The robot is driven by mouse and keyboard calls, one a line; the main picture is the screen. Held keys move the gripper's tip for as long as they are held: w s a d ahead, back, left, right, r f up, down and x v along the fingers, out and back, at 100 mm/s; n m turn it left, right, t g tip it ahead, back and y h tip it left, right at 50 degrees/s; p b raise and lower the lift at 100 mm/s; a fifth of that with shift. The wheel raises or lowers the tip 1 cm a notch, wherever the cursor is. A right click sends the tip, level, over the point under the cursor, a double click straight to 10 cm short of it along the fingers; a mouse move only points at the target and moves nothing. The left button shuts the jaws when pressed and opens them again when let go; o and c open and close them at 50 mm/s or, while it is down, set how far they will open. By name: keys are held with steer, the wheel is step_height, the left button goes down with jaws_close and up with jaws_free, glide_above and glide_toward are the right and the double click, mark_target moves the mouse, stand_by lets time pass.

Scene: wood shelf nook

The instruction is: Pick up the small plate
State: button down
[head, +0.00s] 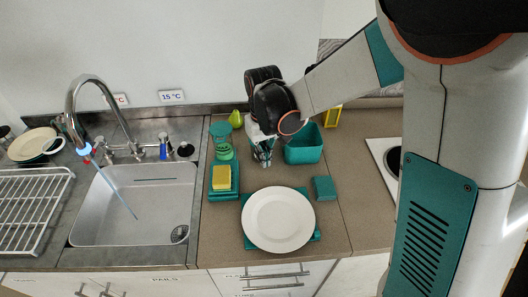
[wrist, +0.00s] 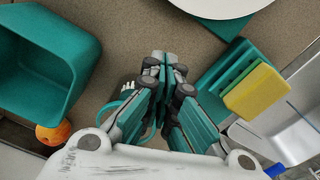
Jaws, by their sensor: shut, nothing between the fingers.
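A white round plate (head: 278,219) lies on a teal mat (head: 310,238) at the front of the counter, right of the sink. Its edge also shows at the top of the wrist view (wrist: 222,6). My gripper (head: 264,160) is behind the plate, pointing down and apart from it. In the wrist view my gripper (wrist: 166,62) is shut and its fingers hold nothing. A second pale plate (head: 32,141) sits at the far left, behind the drying rack, with a bowl or cup partly against it.
A teal bin (head: 304,153) stands right of my gripper. A yellow sponge (head: 221,177) on a teal holder lies to its left. A small teal block (head: 324,188) is by the plate. A green pear (head: 236,118) stands behind. The sink (head: 135,215) and tap are left.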

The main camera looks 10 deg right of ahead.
mark_target(278, 194)
steer(key=f+b, duration=0.1)
steer(key=f, duration=0.4)
steer(key=shift+s+f+b, duration=0.2)
steer(key=shift+f+b, duration=0.15)
steer(key=shift+f, duration=0.05)
steer(key=shift+s+d+r, duration=0.1)
steer(key=shift+s+d, duration=0.15)
steer(key=shift+s, duration=0.3)
steer(key=shift+s+d+r, duration=0.1)
steer(key=shift+s+d, duration=0.1)
steer(key=shift+s, duration=0.35)
steer(key=shift+s+d+b, duration=0.25)
steer(key=shift+s+b, duration=0.05)
steer(key=shift+s, duration=0.3)
steer(key=s, duration=0.1)
steer(key=s+d, duration=0.1)
steer(key=s, duration=0.3)
steer(key=shift+s+d, duration=0.15)
steer(key=shift+d, duration=0.25)
